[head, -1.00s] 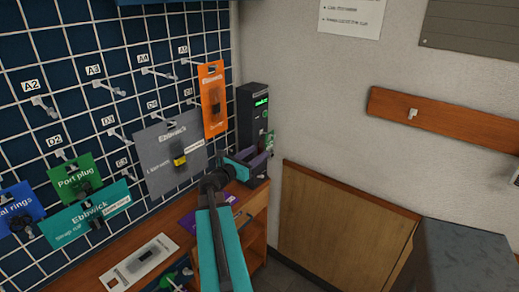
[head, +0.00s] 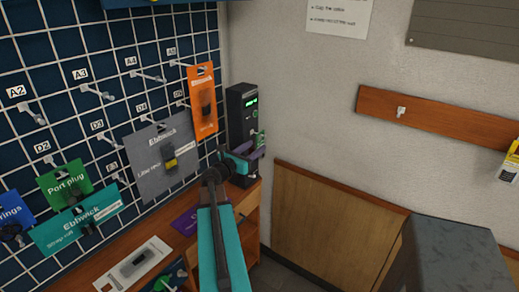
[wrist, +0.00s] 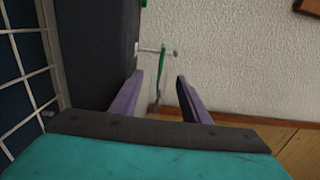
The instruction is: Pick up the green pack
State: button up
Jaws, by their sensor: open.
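A small green pack (head: 261,139) hangs at the side of the black box, partly hidden by my gripper in the head view. In the wrist view the green pack (wrist: 162,62) shows nearly edge-on as a thin strip, hanging from a peg that sticks out from the dark box. My gripper (head: 247,158) is open and empty, beside the black box. In the wrist view its purple fingers (wrist: 160,84) stand apart, with the strip showing in the gap between them. I cannot tell how far beyond the fingertips it is. Another green pack, labelled Port plug (head: 66,183), hangs on the grid at left.
The black box (head: 241,110) with a green display stands close by my gripper. Grey (head: 163,155) and orange (head: 203,98) packs hang on the grid wall to the left. A wooden bench (head: 250,200) lies below. A grey block (head: 455,262) stands at lower right.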

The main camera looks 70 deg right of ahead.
aim_at(265, 140)
jog(key=shift+p+x, duration=0.3)
jog(key=shift+x, duration=1.5)
jog(key=shift+d, duration=0.1)
jog(key=p+x, duration=0.2)
jog(key=x, duration=0.3)
jog(key=shift+f, duration=0.15)
jog(key=shift+c, duration=0.2)
grip_shut()
